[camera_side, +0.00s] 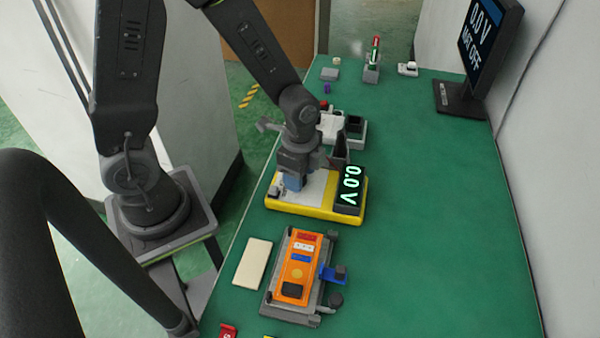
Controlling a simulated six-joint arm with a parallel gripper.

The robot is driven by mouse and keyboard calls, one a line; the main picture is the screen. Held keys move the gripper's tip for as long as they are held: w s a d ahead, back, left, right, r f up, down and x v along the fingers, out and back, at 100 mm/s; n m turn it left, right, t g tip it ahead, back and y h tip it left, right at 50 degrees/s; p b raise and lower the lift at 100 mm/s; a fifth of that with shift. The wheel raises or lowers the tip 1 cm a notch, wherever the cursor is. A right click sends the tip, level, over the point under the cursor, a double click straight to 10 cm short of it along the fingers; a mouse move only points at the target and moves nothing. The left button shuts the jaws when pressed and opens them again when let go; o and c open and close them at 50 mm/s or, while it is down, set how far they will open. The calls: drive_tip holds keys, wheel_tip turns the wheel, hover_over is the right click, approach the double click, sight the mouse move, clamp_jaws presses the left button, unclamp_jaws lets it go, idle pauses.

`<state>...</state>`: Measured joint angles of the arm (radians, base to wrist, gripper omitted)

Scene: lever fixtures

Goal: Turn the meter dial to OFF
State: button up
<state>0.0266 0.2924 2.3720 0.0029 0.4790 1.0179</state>
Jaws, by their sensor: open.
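The yellow meter (312,211) lies on the green table with a pale face. Its black display (350,189) at the right end reads 0.0 V in green. My gripper (301,172) is open and points down over the left and middle part of the meter. The dial is not clearly visible; the gripper covers that area. A blue part (293,182) shows under the gripper at the meter's face, and I cannot tell what it belongs to. Whether the fingers touch the dial cannot be told. A monitor (481,38) at the back right reads 0.0 V and MTR OFF.
An orange device (299,262) sits in a grey fixture with a blue lever (334,273) in front of the meter. A beige plate (253,263) lies left of it. A white and grey fixture (331,127) stands behind the meter. The table's right side is clear.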

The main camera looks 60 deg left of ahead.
drive_tip(key=shift+f, duration=0.15)
drive_tip(key=shift+c, duration=0.2)
drive_tip(key=c, duration=0.9)
drive_tip(key=shift+n, duration=0.3)
drive_tip(key=n, duration=0.3)
drive_tip(key=shift+n, duration=0.3)
drive_tip(key=n, duration=0.4)
drive_tip(key=shift+n, duration=0.3)
drive_tip(key=n, duration=0.9)
